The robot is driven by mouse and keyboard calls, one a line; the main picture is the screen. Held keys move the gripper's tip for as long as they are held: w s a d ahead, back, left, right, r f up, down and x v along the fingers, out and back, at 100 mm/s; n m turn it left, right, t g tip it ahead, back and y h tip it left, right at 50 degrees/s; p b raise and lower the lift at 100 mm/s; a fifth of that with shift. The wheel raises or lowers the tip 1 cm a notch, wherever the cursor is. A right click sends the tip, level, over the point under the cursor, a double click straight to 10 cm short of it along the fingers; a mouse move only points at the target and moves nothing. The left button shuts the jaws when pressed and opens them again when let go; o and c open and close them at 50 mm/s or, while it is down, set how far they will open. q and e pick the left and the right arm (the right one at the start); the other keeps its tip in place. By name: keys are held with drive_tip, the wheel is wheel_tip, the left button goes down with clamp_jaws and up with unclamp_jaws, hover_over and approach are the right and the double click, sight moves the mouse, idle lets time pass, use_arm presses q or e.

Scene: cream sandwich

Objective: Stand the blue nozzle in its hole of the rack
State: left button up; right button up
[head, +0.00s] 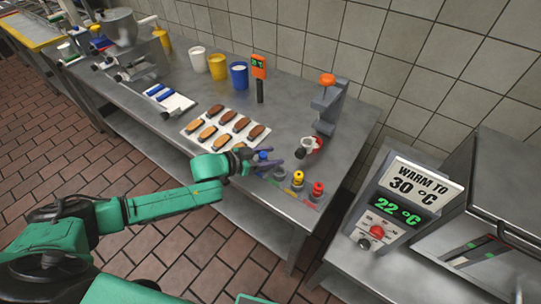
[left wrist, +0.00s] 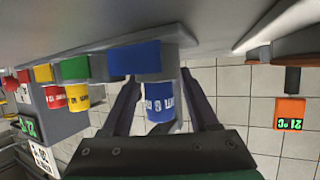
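The blue nozzle (head: 263,155) is upright at the left end of the rack in the head view. In the left wrist view, which is upside down, the blue nozzle (left wrist: 159,100) is by the blue label (left wrist: 134,60). I cannot tell how deep its foot sits in the hole. My left gripper (head: 274,160) is at the nozzle; its fingers (left wrist: 160,92) are open on either side, with small gaps visible. The rack (left wrist: 105,72) also carries a yellow nozzle (head: 298,178) and a red nozzle (head: 318,189). My right gripper is not in view.
A tray of pastries (head: 224,129) lies left of the rack. A grey stand with an orange knob (head: 327,80) is behind it. A white cup, yellow cup and blue cup (head: 238,75) line the wall. A warmer reading 22 °C (head: 400,208) stands at right.

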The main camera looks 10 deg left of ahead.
use_arm(q)
drive_tip(key=shift+r, duration=0.1)
drive_tip(key=shift+r, duration=0.15)
drive_tip(key=v, duration=1)
drive_tip(key=shift+s+a, duration=0.15)
drive_tip(key=shift+v, duration=0.8)
